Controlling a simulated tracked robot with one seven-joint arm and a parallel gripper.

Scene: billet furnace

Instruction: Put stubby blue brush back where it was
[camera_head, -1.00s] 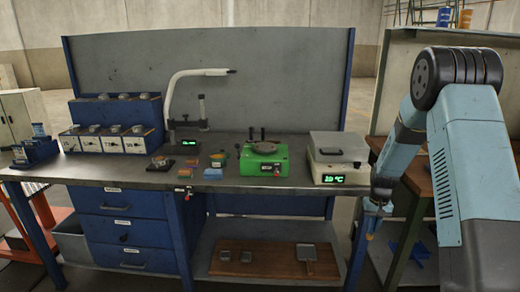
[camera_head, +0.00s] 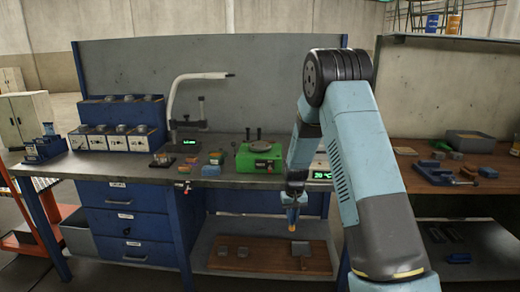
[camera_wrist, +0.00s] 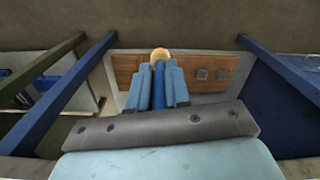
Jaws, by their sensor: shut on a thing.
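My gripper (camera_head: 293,203) is shut on the stubby blue brush (camera_head: 292,219). The brush points down, with its round tan end lowest, in front of the bench's front edge and over the open lower shelf. In the wrist view the blue brush (camera_wrist: 158,82) lies between the two light-blue fingers of my gripper (camera_wrist: 159,76). Its tan end points towards the wooden board (camera_wrist: 128,68) below. The brush is clear of the bench top, and the gap to the board is hard to judge.
The workbench (camera_head: 125,170) holds a green device (camera_head: 259,158), coloured blocks (camera_head: 216,157), a blue rack (camera_head: 43,150) and boxed units. A scale with a green display stands partly behind my arm. The wooden board (camera_head: 262,257) on the lower shelf carries small grey items. A second bench (camera_head: 415,152) stands right.

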